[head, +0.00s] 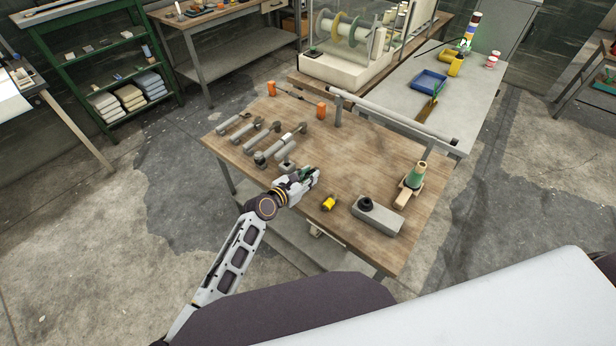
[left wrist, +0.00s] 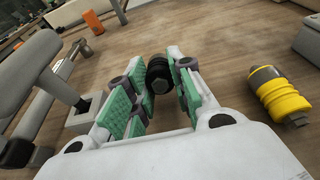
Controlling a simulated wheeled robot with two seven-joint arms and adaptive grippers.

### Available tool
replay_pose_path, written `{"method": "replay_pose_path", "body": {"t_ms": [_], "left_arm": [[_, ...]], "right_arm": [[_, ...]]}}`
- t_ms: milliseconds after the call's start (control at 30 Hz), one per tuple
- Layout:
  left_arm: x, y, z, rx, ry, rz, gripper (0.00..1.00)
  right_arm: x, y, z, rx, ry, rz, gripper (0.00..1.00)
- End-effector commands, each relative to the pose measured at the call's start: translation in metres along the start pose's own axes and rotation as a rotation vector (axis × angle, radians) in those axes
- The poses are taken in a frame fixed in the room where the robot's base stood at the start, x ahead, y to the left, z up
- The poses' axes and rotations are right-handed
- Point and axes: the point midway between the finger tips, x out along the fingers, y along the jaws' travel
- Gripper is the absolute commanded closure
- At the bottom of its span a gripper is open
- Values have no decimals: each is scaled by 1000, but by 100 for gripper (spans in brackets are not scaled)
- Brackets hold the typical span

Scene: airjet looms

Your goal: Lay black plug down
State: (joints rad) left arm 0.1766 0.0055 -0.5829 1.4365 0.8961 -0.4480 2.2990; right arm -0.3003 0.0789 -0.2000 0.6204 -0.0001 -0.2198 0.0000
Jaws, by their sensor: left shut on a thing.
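The black plug (left wrist: 159,76) sits between the green-padded fingers of my left gripper (left wrist: 158,88) in the left wrist view. The gripper is shut on it. In the head view my left gripper (head: 308,178) is low over the front-left part of the wooden table (head: 340,160). The plug is hidden by the fingers there. I cannot tell whether the plug touches the tabletop. My right gripper is not in view.
A yellow and black plug (head: 329,203) lies right of my gripper. Several grey fittings (head: 268,146) lie left. The table's middle is clear.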

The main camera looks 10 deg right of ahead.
Motion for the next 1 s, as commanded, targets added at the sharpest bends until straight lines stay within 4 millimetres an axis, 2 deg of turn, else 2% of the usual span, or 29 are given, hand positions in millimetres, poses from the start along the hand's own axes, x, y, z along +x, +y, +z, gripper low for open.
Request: {"method": "replay_pose_path", "body": {"t_ms": [1000], "left_arm": [[4,0,-12,0,0,0,100]], "right_arm": [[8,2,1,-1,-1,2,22]]}}
